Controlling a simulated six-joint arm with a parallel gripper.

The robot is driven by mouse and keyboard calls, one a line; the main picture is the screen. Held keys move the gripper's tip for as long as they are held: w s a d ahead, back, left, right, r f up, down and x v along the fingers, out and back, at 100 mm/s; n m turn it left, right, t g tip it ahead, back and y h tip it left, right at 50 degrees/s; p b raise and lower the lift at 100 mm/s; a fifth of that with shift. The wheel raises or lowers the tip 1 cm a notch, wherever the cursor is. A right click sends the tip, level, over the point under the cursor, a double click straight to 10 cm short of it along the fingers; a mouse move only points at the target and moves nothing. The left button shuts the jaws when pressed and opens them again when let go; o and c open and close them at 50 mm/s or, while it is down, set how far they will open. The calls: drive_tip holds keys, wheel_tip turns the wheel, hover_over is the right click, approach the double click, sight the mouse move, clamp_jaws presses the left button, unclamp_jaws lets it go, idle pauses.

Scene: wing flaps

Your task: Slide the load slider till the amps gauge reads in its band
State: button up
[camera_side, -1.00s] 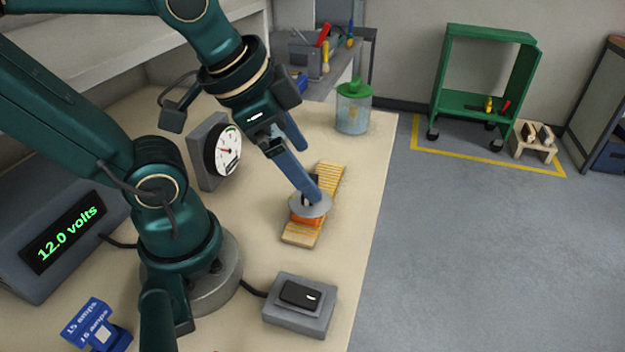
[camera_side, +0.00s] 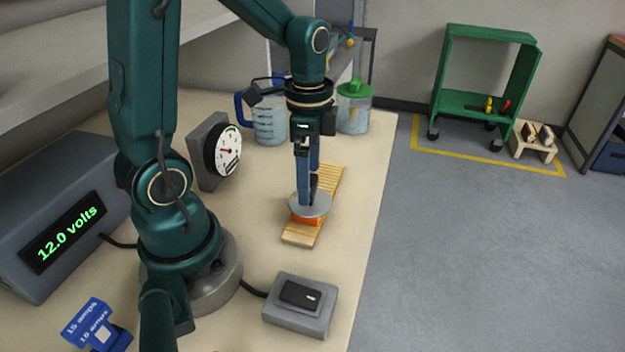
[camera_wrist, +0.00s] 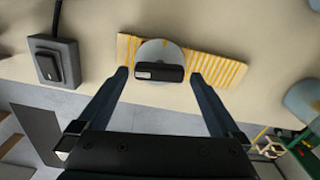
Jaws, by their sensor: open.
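The load slider is a wooden board wound with yellow wire (camera_side: 329,186), lying on the bench. Its carriage is a pale disc over an orange block (camera_side: 306,219), near the board's front end. A dark knob (camera_wrist: 158,73) stands on the disc in the wrist view. My gripper (camera_side: 307,200) points straight down at the carriage. In the wrist view its open fingers (camera_wrist: 159,75) are on either side of the knob, with gaps showing. The amps gauge (camera_side: 228,151) has a white face, a red needle and a green band near the top. The needle points left, outside the green.
A grey switch box (camera_side: 299,305) stands in front of the slider. A 12.0 volts display (camera_side: 66,238) and blue 15 amps blocks (camera_side: 97,325) are at left. A measuring jug (camera_side: 268,124) and green-lidded jar (camera_side: 353,108) stand behind. The bench's right edge is close.

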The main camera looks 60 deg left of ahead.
drive_tip(key=shift+f, duration=1.6)
drive_tip(key=c, duration=1.1)
drive_tip(key=shift+w+a, duration=2.4)
drive_tip(key=shift+w, duration=0.05)
drive_tip(key=shift+c, duration=0.2)
drive_tip(key=o, duration=1.1)
drive_tip(key=shift+o, duration=0.2)
drive_tip(key=shift+r, duration=0.1)
wheel_tip(320, 180, up, 8)
